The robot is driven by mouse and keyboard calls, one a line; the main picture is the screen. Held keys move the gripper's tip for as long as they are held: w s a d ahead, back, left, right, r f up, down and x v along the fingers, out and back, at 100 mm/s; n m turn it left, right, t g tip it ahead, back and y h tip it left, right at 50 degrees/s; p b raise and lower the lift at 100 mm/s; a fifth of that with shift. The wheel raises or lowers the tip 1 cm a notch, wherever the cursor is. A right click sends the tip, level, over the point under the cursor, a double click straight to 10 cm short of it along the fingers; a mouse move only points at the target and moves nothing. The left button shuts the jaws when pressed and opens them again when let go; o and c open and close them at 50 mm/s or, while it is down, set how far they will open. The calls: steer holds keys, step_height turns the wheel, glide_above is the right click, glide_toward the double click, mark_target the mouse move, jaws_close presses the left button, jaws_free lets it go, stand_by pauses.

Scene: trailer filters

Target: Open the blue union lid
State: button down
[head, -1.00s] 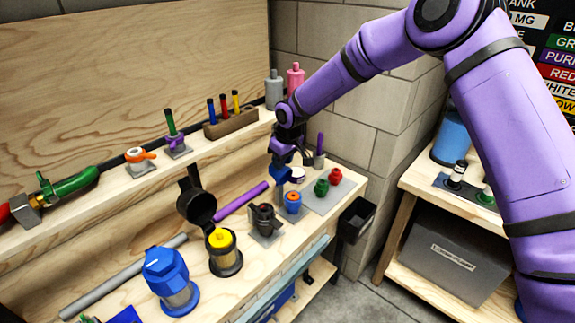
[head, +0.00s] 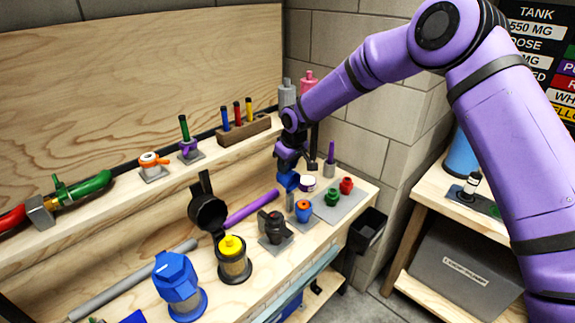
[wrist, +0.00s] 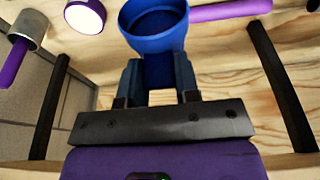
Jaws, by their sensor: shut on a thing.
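My gripper (wrist: 157,85) is shut on a blue cup-shaped piece (wrist: 157,30), which looks like the blue union lid. In the wrist view its round hollow opening faces up the picture, and the two fingers sit on either side of its narrower part. In the head view the blue piece (head: 288,181) shows under my gripper, above the back of the bench. A small grey upright part (head: 292,202) shows just below it; I cannot tell whether they touch. A blue ring with an orange centre (head: 303,210) stands close to its right.
A large blue-capped housing (head: 175,277) and a yellow-topped filter with an open black lid (head: 233,259) stand at the front left. Green (head: 333,197) and red (head: 346,186) knobs stand to the right. A purple rod (head: 252,207) lies behind.

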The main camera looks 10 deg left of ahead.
steer(key=c, duration=0.8)
jaws_free()
steer(key=shift+c, duration=0.2)
steer(key=v, duration=1)
steer(key=shift+r, duration=0.4)
